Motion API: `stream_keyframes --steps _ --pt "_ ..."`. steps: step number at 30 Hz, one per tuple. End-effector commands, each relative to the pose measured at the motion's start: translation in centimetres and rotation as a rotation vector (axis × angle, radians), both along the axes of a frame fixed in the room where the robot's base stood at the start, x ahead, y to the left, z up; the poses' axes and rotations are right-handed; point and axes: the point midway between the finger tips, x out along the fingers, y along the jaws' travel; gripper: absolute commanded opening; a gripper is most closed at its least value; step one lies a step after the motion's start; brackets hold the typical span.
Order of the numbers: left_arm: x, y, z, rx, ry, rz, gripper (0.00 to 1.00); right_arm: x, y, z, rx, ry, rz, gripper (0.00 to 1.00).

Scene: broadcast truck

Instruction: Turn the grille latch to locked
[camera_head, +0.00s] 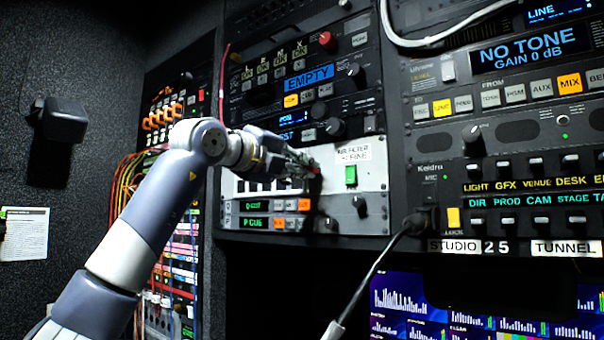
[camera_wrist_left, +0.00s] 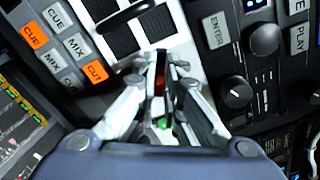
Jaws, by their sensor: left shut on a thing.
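The white filter grille panel (camera_head: 375,178) is set in the middle rack, with a printed label (camera_head: 355,153) and a green block (camera_head: 350,175) on its right part. My left gripper (camera_head: 308,165) reaches the panel just left of the label. In the left wrist view the gripper (camera_wrist_left: 162,95) is shut on a small dark part, which I take to be the grille latch (camera_wrist_left: 160,83). A red patch shows on it between the fingers and a green spot lies below. The fingers hide most of the latch, so its exact angle cannot be told. My right gripper is in neither view.
Rack units with buttons and knobs surround the panel, including the unit reading EMPTY (camera_head: 310,77) above and a mixer (camera_head: 520,180) at right. A black cable (camera_head: 370,270) hangs in front at lower right. Patch cables (camera_head: 125,190) hang at left.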

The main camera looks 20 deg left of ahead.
Motion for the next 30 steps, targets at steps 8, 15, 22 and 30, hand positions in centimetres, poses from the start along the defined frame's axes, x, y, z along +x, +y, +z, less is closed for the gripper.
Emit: stream_keyframes --steps 8,15,22,30 --pt "0.0 0.2 -0.4 -0.231 0.082 0.002 0.00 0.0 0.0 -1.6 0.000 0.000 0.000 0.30" --pt "0.0 0.2 -0.5 -0.376 0.136 0.003 0.00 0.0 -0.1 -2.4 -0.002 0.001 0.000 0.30" --pt "0.1 0.3 -0.6 -0.456 0.165 0.003 0.00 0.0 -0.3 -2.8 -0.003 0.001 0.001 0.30" --pt "0.1 0.3 -0.6 -0.484 0.178 0.004 0.00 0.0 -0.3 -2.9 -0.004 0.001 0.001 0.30"
